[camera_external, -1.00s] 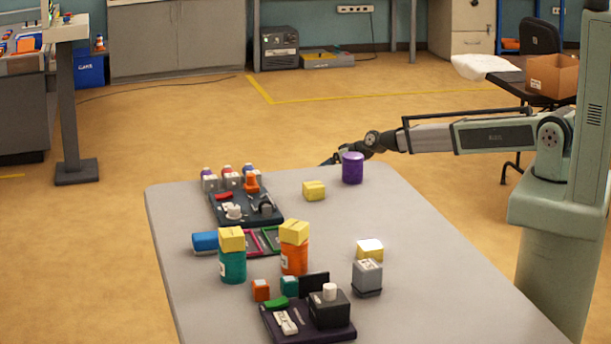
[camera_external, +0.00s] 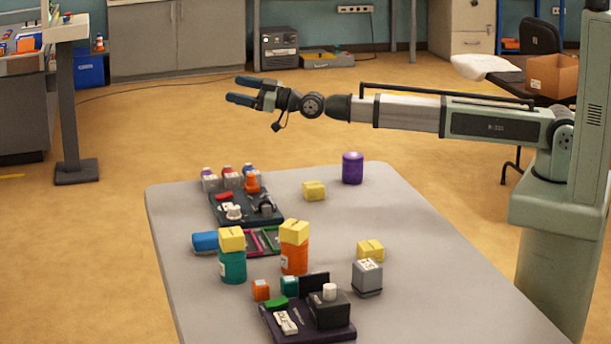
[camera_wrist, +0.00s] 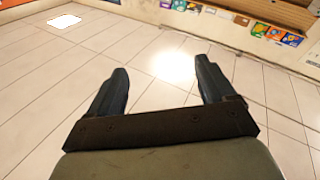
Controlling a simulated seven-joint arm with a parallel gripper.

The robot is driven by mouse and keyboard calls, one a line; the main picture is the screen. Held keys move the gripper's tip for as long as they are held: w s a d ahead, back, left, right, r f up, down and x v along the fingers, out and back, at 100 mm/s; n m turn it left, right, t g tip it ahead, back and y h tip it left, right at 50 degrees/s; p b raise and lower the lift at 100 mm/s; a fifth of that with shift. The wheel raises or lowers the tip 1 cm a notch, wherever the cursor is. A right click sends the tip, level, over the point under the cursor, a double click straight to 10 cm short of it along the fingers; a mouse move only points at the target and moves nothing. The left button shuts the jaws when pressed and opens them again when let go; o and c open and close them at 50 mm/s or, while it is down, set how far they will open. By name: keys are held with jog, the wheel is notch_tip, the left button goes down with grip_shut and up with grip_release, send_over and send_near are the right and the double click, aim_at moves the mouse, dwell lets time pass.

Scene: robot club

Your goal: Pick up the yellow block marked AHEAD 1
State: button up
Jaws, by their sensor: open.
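Several yellow blocks show in the external view. One yellow block (camera_external: 314,190) lies on the table near the purple can, and another yellow block (camera_external: 370,250) lies nearer, at right of centre. A third yellow block (camera_external: 232,238) sits on a teal canister, and a fourth yellow block (camera_external: 294,232) sits on an orange canister. I cannot read a marking on any of them, so I cannot tell which is AHEAD 1. My gripper (camera_external: 236,90) is raised beyond the table's far edge, pointing left, open and empty.
The grey table (camera_external: 420,275) holds a purple can (camera_external: 352,168), a teal canister (camera_external: 232,266), an orange canister (camera_external: 294,258), a grey box (camera_external: 367,276) and dark trays with small parts (camera_external: 250,210). The table's right side is mostly clear.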

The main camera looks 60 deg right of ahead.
jog(key=s+a+n+g+y, duration=0.3)
jog(key=s+a+g, duration=0.2)
jog(key=s+a, duration=1.15)
jog(key=g+h, duration=0.6)
jog(key=g, duration=0.5)
send_near(371, 244)
jog(key=shift+m, duration=0.4)
jog(key=shift+s+a+x, duration=0.1)
jog(key=shift+s+x, duration=0.05)
jog(key=shift+x, duration=0.7)
jog(key=shift+s+a+x, duration=0.15)
jog(key=shift+x, duration=0.7)
jog(key=shift+s+a+x, duration=0.1)
jog(key=shift+s+x, duration=0.05)
jog(key=shift+x, duration=0.7)
jog(key=shift+w+d+x, duration=0.15)
jog(key=shift+w+x, duration=0.05)
jog(key=shift+x, duration=1.1)
jog(key=shift+w+d+x, duration=0.1)
jog(key=shift+w+x, duration=0.1)
jog(key=shift+x, duration=1.15)
jog(key=shift+r, duration=0.1)
jog(key=shift+c, duration=0.5)
jog(key=c, duration=1)
